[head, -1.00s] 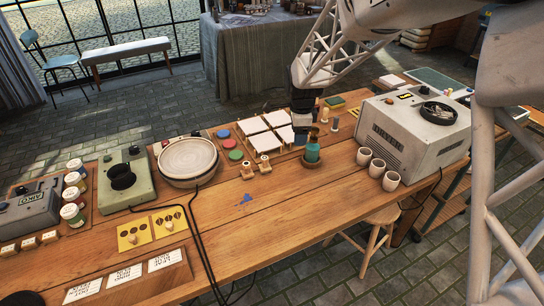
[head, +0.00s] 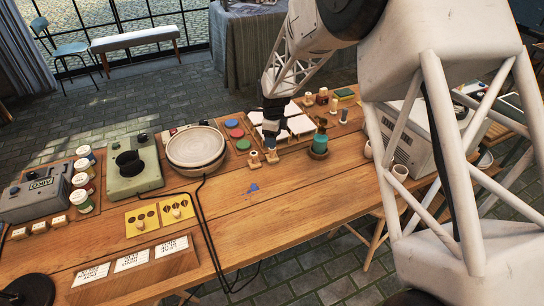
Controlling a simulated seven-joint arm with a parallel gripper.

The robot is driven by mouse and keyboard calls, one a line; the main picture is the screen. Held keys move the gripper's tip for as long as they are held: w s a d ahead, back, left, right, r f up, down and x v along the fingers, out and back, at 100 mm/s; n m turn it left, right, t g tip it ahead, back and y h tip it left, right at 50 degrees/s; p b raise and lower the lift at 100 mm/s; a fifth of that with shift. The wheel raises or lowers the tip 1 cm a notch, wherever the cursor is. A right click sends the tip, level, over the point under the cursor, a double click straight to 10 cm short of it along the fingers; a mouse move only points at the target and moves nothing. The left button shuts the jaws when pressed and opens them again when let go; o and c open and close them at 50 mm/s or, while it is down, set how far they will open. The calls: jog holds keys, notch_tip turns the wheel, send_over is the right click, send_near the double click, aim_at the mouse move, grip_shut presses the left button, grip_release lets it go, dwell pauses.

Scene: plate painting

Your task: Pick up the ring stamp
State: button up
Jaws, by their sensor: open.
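Two small wooden stamps stand side by side on the workbench, a left stamp (head: 254,160) and a right stamp (head: 272,156). Their faces are hidden, so I cannot tell which one is the ring stamp. My gripper (head: 271,146) points down directly over or just behind the right stamp. It is open. The fingers are small and dark here, and I cannot tell whether they are around the right stamp or only above it.
A teal cup (head: 320,143) with tools stands close right of my gripper. White tiles (head: 300,124) lie behind it, colored paint discs (head: 237,133) to its left. A round plate (head: 195,146) sits on the wheel further left. The wooden bench (head: 300,205) is clear in front.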

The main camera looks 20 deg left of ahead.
aim_at(272, 151)
jog(key=shift+f, duration=1.3)
jog(key=shift+s+a+f, duration=0.1)
jog(key=shift+a+f, duration=0.05)
jog(key=shift+f, duration=2.45)
jog(key=c, duration=1)
jog(key=shift+r, duration=0.2)
jog(key=shift+r, duration=0.55)
notch_tip(272, 151, up, 2)
jog(key=shift+r, duration=0.1)
jog(key=s+d, duration=0.3)
jog(key=s, duration=0.1)
jog(key=s+d+r, duration=0.1)
jog(key=s+d, duration=0.2)
jog(key=s, duration=0.2)
jog(key=s+d, duration=0.3)
jog(key=s, duration=0.1)
jog(key=shift+s+r, duration=0.15)
jog(key=shift+r, duration=0.05)
